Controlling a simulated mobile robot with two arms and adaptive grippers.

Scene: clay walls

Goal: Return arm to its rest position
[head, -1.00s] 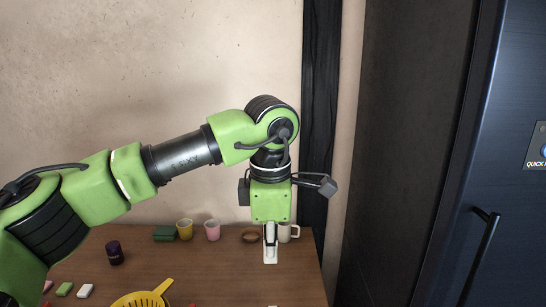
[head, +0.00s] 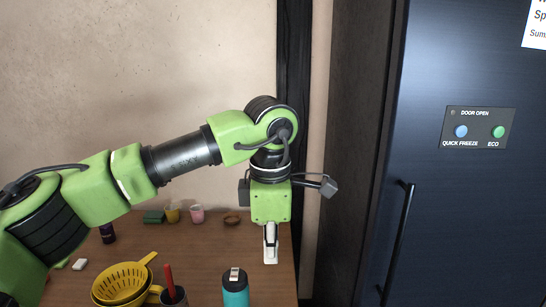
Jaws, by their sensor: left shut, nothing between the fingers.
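My left arm reaches in from the left in the head view, bent at a green joint. My right gripper is not in view.
A teal bottle (head: 235,288), a yellow colander (head: 122,281) and a dark cup (head: 173,297) stand at the front. A pink cup (head: 197,214), yellow cup (head: 171,214) and brown bowl (head: 232,218) stand behind. A dark freezer (head: 465,200) stands right.

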